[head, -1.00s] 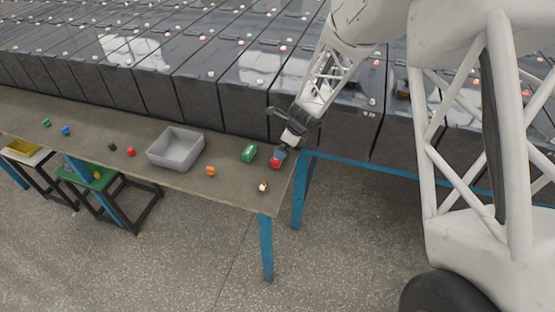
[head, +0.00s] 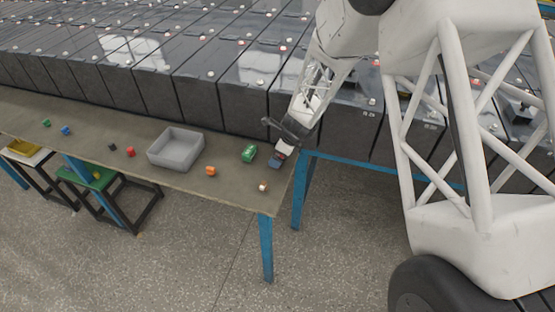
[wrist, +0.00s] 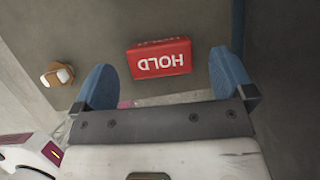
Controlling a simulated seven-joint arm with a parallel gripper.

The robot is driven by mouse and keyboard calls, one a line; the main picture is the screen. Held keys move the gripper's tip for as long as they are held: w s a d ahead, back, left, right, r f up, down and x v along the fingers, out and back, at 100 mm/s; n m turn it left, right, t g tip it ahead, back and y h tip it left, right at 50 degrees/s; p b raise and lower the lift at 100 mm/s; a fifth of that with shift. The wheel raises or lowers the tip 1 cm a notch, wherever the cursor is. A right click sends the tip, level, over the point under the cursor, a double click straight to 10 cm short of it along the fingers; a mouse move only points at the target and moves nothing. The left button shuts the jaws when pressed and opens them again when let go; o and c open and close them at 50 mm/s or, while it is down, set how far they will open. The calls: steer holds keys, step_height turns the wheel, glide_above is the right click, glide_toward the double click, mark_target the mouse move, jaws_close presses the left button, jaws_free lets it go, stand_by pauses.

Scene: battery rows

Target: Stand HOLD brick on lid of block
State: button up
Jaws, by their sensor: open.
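The red HOLD brick (wrist: 160,58) lies on the grey table, its white lettering upside down in the wrist view. My gripper (wrist: 162,74) is open, with one blue fingertip on each side of the brick and gaps between. In the head view my gripper (head: 278,157) is low over the table's right end and hides nearly all of the brick. Dark blocks with glossy lids (head: 245,72) stand in rows behind the table. I cannot tell which block the task means.
A green block (head: 248,152) lies left of my gripper. A grey tray (head: 151,156), an orange piece (head: 210,171) and several small pieces are further left. A small brown-and-white piece (head: 263,187) is near the front edge; it also shows in the wrist view (wrist: 57,75).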

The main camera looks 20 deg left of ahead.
steer(key=shift+x, duration=1.25)
steer(key=c, duration=1.1)
steer(key=shift+r, duration=0.75)
step_height(320, 180, up, 2)
steer(key=s+d, duration=0.2)
steer(key=s, duration=0.2)
steer(key=s+d+r, duration=0.1)
steer(key=s+d, duration=0.2)
steer(key=s, duration=0.2)
steer(key=s+d, duration=0.3)
steer(key=s, duration=0.1)
steer(key=shift+s+d+r, duration=0.15)
steer(key=shift+s+r, duration=0.1)
